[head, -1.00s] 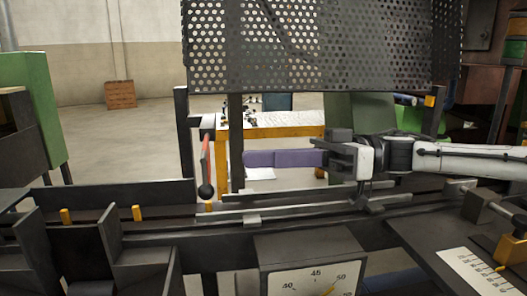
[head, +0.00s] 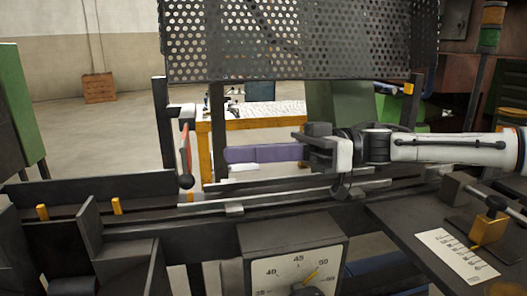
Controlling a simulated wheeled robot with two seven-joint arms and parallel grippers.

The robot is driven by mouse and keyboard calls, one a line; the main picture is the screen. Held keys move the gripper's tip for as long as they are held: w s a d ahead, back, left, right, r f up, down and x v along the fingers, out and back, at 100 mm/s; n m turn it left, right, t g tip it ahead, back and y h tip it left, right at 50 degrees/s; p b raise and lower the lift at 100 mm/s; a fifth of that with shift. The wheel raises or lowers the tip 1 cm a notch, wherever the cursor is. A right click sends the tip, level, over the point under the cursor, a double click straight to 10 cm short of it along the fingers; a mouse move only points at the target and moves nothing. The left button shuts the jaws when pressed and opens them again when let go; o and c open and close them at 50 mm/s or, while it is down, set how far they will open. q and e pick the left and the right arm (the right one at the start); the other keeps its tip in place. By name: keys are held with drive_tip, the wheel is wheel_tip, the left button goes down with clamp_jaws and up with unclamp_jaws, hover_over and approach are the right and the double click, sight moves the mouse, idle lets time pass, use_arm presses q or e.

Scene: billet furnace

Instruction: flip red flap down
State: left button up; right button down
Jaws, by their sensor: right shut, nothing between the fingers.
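A narrow red flap (head: 185,143) stands close to upright at a post on the left part of the machine, seen nearly edge-on. A black ball knob (head: 186,181) sits at its lower end. My right gripper (head: 300,137) reaches in from the right, with its fingers pointing left. It is shut and empty, well to the right of the flap and apart from it. My left gripper is not in view.
A perforated dark guard (head: 290,40) hangs above. A purple bar (head: 262,153) shows between the flap and my right gripper. Dark rails (head: 270,205) run across below.

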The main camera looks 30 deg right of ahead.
use_arm(q)
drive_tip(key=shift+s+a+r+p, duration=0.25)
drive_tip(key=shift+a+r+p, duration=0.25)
drive_tip(key=shift+p, duration=0.75)
use_arm(e)
drive_tip(key=v, duration=1)
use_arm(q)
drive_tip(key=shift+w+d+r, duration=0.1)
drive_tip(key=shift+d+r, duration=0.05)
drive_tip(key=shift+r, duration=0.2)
